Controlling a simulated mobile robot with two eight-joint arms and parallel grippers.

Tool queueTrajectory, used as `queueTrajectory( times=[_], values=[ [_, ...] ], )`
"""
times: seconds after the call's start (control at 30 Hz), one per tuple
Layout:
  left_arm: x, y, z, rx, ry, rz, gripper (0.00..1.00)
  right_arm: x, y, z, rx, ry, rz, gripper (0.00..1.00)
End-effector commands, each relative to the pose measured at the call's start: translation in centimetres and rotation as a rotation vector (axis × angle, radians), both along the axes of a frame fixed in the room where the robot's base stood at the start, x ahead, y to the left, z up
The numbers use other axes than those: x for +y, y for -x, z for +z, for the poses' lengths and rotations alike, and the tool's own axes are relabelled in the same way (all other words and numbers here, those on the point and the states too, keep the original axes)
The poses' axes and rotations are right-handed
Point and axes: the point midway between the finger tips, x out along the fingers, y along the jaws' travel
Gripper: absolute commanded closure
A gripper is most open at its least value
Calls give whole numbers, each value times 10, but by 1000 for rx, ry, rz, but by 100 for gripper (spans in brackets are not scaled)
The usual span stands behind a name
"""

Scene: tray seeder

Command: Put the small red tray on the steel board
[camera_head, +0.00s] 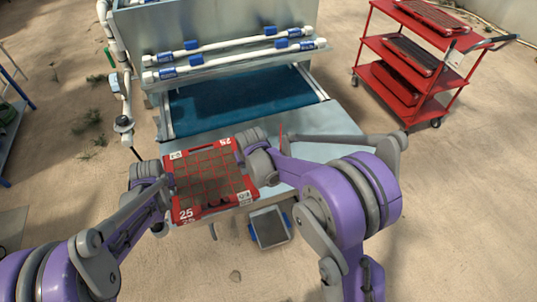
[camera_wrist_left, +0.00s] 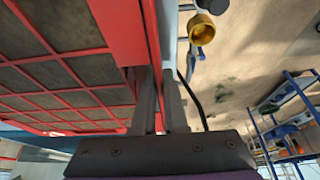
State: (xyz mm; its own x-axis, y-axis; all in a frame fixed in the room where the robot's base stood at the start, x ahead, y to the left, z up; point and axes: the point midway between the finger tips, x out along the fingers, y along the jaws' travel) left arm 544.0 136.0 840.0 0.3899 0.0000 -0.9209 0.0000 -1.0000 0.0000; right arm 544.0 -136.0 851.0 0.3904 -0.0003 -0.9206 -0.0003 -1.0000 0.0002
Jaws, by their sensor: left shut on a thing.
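The small red tray (camera_head: 220,202), with a grid of dark soil cells and "25" on its rim, is at the front left of the steel board (camera_head: 320,121). It covers part of the board's front edge; I cannot tell whether it touches the board. My left gripper (camera_head: 168,184) is shut on the tray's left rim. In the left wrist view its fingers (camera_wrist_left: 160,92) grip the red rim (camera_wrist_left: 123,30). My right gripper (camera_head: 250,163) is at the tray's right rim; its fingers are hidden, so its grip is unclear.
Behind the board is the seeder's blue belt (camera_head: 235,105) under white pipes (camera_head: 230,45). A red cart (camera_head: 412,55) with more trays stands at the back right. A small grey, blue-edged device (camera_head: 269,228) is below the board's front. The board's right part is clear.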

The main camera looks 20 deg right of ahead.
Motion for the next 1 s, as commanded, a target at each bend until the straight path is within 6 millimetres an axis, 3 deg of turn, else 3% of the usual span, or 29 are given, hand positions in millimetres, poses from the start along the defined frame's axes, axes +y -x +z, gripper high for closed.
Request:
queueTrajectory(
  times=[0.03, 0.2, 0.57, 0.77, 1.0],
  values=[
    [0, 2, -7, 4, -1, 0, 89, 0, 2, -7, 4, 1, 0, 89],
    [0, 1, -2, 1, -1, 0, 60, 0, 1, -2, 1, 1, 0, 60],
    [0, 2, 3, 1, 0, 0, 60, 0, 1, -2, 1, 0, 0, 60],
    [0, 15, 31, 1, 0, 0, 60, 0, 1, -2, 1, 0, 0, 60],
    [0, 34, 78, 2, 0, 0, 60, 0, 1, -2, 1, 0, 0, 60]
  ],
)
